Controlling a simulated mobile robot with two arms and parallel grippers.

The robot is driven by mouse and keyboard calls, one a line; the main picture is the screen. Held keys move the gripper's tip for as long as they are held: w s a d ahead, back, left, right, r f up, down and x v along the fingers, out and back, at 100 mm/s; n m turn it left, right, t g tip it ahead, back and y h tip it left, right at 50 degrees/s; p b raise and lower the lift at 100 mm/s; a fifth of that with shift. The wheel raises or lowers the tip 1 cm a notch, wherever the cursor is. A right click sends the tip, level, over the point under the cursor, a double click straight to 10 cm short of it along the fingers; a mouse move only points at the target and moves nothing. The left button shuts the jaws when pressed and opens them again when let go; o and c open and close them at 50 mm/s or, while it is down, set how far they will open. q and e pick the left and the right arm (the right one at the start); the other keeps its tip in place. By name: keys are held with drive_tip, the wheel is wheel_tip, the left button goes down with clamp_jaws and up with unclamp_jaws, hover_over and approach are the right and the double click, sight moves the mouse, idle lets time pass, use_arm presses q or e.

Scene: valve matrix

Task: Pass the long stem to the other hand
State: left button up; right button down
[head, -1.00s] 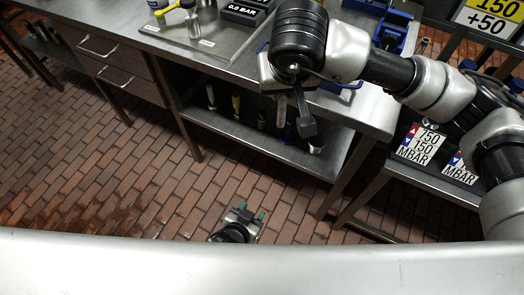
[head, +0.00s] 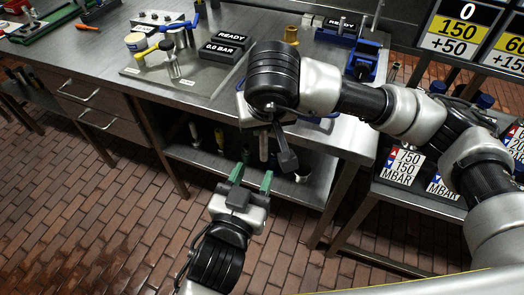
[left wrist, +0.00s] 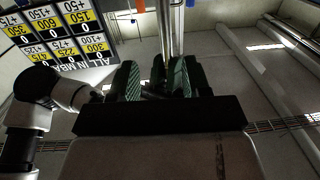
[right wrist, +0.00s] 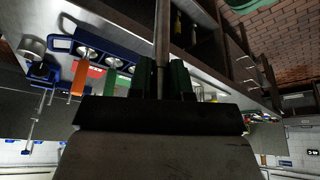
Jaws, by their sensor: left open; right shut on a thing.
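The long stem (right wrist: 162,35) is a thin grey metal rod. In the right wrist view it runs from the top edge down between the fingers of my right gripper (right wrist: 161,80), which is shut on it. In the head view the right fingers are mostly hidden behind my wrist. My left gripper (head: 251,176) is open and empty, its green fingertips pointing up, below the right one and apart from it. The left wrist view shows a shiny upright rod (left wrist: 168,30) above and between the left fingers; I cannot tell its distance from them.
A steel workbench (head: 105,62) stands ahead, with a tray (head: 188,82) of valve parts and a black READY display (head: 232,37) on top. A lower shelf (head: 215,160) holds several tools. Pressure signs (head: 402,165) stand at the right. The brick floor is clear.

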sight(266, 145)
use_arm(q)
drive_tip(key=x, duration=0.9)
drive_tip(key=shift+c, duration=0.2)
drive_tip(key=shift+d, duration=0.1)
clamp_jaws()
use_arm(e)
drive_tip(key=c, duration=1.3)
unclamp_jaws()
drive_tip(key=shift+a, duration=0.1)
drive_tip(key=o, duration=0.3)
drive_tip(key=shift+r, duration=0.15)
